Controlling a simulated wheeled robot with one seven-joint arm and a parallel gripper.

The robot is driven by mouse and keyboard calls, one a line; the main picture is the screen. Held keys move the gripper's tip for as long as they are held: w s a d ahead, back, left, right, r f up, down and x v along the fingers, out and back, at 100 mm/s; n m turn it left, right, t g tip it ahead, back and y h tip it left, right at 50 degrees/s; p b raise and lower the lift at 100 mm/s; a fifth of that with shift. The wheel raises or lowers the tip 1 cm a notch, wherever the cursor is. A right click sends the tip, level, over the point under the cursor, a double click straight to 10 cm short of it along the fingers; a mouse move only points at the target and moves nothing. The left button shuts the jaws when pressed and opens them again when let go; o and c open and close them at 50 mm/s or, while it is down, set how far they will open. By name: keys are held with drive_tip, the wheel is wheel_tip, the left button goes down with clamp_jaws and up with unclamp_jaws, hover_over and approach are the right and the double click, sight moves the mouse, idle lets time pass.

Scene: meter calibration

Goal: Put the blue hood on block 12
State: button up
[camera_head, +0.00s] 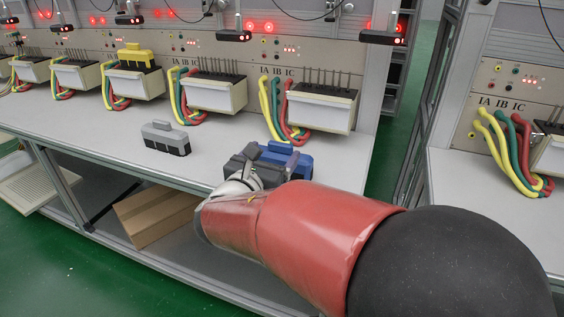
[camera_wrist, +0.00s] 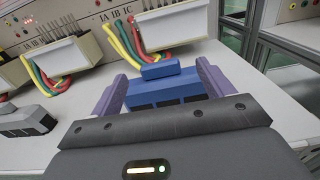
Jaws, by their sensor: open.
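The blue hood (camera_head: 291,157) sits on the bench top near the front edge, in front of the rightmost block on this bench. In the wrist view the blue hood (camera_wrist: 168,90) lies between the two purple fingers of my gripper (camera_wrist: 162,75). The fingers are open, one on each side of it; whether they touch it is unclear. In the head view my gripper (camera_head: 255,167) partly hides the hood. White blocks with upright pins line the back panel; the rightmost (camera_head: 320,108) and its left neighbour (camera_head: 212,92) are bare. No number 12 is readable.
A grey hood (camera_head: 166,138) stands on the bench left of my gripper. A yellow hood (camera_head: 138,57) sits on a block further left. Yellow, green and red cables (camera_head: 281,112) hang beside the blocks. A second bench (camera_head: 460,185) stands across a gap at right.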

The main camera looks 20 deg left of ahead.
sight(279, 147)
drive_tip(key=shift+w+a, duration=0.25)
drive_tip(key=shift+w, duration=0.05)
drive_tip(key=w, duration=0.4)
drive_tip(key=w+d, duration=0.1)
drive_tip(key=w, duration=0.2)
drive_tip(key=shift+f, duration=0.4)
drive_tip(key=shift+c, duration=0.3)
drive_tip(key=c, duration=1.1)
